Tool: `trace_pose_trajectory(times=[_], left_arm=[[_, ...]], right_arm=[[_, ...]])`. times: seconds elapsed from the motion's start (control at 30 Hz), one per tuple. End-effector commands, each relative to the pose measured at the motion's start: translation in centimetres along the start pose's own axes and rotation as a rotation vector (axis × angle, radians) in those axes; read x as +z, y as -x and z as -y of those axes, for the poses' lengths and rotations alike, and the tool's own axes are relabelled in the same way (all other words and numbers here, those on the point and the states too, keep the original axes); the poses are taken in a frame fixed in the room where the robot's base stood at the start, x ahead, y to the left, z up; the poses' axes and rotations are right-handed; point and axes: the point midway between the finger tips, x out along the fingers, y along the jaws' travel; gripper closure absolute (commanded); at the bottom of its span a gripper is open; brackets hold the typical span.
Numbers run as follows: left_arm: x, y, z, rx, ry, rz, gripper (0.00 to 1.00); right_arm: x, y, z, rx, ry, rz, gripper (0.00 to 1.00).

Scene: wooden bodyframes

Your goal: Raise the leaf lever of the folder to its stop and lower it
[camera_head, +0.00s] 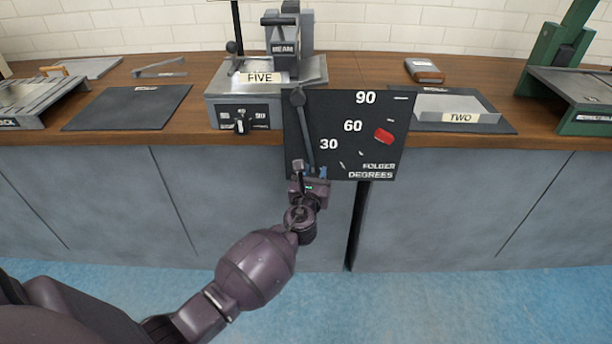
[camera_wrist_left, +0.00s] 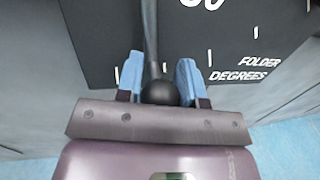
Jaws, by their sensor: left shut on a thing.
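The folder's leaf lever (camera_head: 304,130) is a dark rod that pivots near the top left of a black degree plate (camera_head: 343,160) marked 30, 60 and 90. It hangs down, leaning slightly right, below the 30 mark. A red marker (camera_head: 383,136) sits on the plate right of the 60. My left gripper (camera_head: 310,174) is at the lever's lower end, in front of the plate's lower left. In the left wrist view, the blue fingers (camera_wrist_left: 160,80) are on either side of the lever's round black knob (camera_wrist_left: 160,93). The right gripper is not in view.
The grey folder machine (camera_head: 264,100) labelled FIVE stands on the wooden bench (camera_head: 345,68) behind the plate. A green machine (camera_head: 565,60) stands far right. Blue floor is clear before the cabinets.

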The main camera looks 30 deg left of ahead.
Motion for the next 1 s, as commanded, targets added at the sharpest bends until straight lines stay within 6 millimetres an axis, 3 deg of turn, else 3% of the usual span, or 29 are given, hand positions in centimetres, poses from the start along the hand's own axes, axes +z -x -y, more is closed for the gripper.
trace_pose_trajectory(times=[0.03, 0.17, 0.5, 0.7, 1.0], left_arm=[[-0.3, -0.1, 1.4, -0.01, 0.035, 0.006, 1.0], [0.5, -0.5, 3.6, -0.007, 0.151, 0.03, 1.0], [4.1, -1.8, 8.9, 0.004, 0.466, 0.094, 1.0], [6.6, -2.3, 11.1, 0.009, 0.623, 0.127, 1.0], [9.3, -2.7, 12.9, 0.015, 0.777, 0.159, 1.0]], right_arm=[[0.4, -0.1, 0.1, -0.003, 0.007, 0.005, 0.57], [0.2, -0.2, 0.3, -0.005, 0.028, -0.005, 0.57], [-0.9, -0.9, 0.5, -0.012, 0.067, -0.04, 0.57], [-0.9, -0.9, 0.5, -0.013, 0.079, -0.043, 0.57], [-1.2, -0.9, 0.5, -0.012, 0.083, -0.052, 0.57]])
